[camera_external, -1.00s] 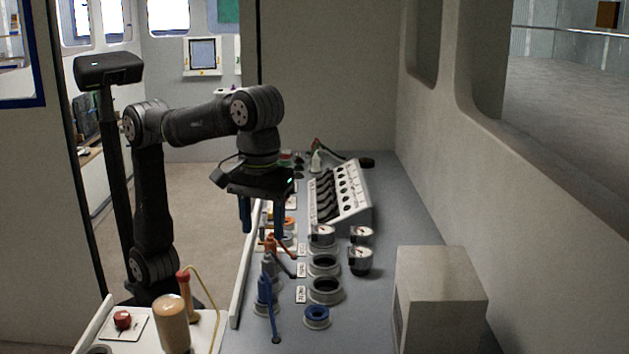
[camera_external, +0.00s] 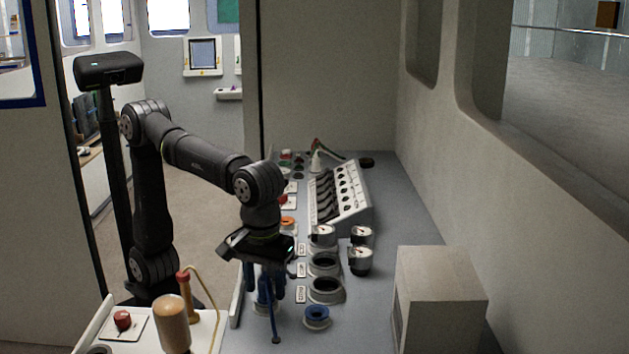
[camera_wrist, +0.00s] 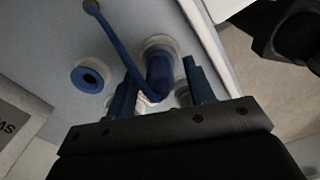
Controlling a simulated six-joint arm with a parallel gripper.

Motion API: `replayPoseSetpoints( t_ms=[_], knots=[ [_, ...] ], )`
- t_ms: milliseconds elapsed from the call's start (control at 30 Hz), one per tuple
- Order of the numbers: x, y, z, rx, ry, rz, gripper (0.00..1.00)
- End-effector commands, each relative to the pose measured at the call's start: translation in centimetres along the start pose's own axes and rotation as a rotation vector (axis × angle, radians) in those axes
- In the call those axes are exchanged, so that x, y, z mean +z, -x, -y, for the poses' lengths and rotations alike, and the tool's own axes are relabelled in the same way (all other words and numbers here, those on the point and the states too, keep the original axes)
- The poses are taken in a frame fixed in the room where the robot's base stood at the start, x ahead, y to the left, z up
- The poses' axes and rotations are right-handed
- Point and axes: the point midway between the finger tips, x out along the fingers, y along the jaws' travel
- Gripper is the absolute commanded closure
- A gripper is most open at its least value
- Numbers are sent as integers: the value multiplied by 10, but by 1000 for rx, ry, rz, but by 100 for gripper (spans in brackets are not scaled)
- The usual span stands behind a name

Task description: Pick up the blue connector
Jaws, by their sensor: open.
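The blue connector (camera_external: 264,296) stands upright in a pale round socket near the console's left edge, its thin blue lever or cable running down to the front. In the wrist view the connector (camera_wrist: 160,72) sits between my two fingers, with the blue arm crossing to the upper left. My gripper (camera_external: 265,290) points down around it, fingers apart on either side; in the wrist view my gripper (camera_wrist: 158,78) is open. I cannot tell whether either finger touches the connector. The gripper partly hides its top in the external view.
A blue ring socket (camera_external: 317,314) lies to the right of the connector. Dark round sockets (camera_external: 325,289) and gauges (camera_external: 360,259) stand behind it. A beige box (camera_external: 441,297) stands at the right. A wooden-topped handle (camera_external: 172,320) is at the front left.

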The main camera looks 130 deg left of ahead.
Motion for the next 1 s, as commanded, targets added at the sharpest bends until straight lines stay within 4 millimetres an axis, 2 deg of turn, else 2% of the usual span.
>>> replayPoseSetpoints(
  t_ms=[200,433,767,867,1000],
  knots=[
    [0,-1,0,0,0,0,53],
    [0,0,0,0,0,0,98],
    [0,2,0,1,0,0,100],
    [0,8,0,0,0,0,100],
    [0,26,-1,0,0,1,100]
  ],
)
